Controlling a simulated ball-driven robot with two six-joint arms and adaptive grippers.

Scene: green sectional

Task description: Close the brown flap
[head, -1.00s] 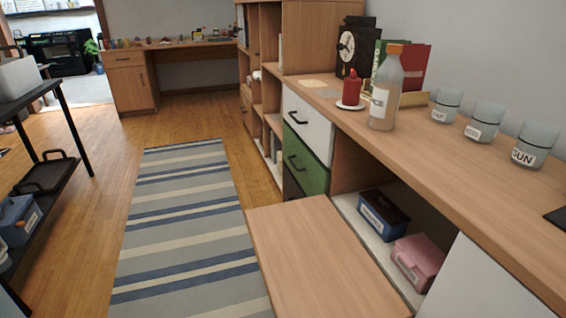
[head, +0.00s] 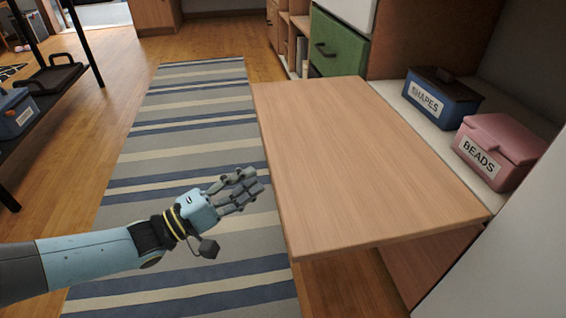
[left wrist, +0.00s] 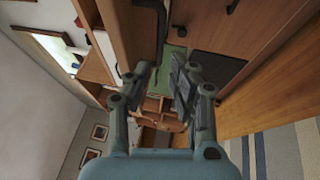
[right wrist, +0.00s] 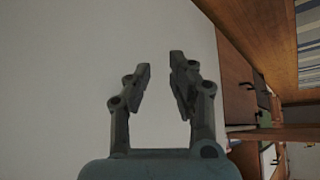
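The brown flap (head: 365,165) is a flat wooden panel. It sticks out level from the front of the low cabinet, open over the floor, with the compartment behind it exposed. My left gripper (head: 254,184) is just left of the flap's outer edge, over the striped rug, apart from the flap as far as I can tell. In the left wrist view its two fingers (left wrist: 160,72) are apart with nothing between them. My right gripper (right wrist: 161,68) shows only in its wrist view, open and empty, facing a pale surface.
A blue SHAPES box (head: 440,98) and a pink BEADS box (head: 492,150) sit in the open compartment. A green drawer (head: 338,42) is beyond it, and a white panel (head: 500,245) stands at the near right. The striped rug (head: 190,130) is clear. A black rack is at left.

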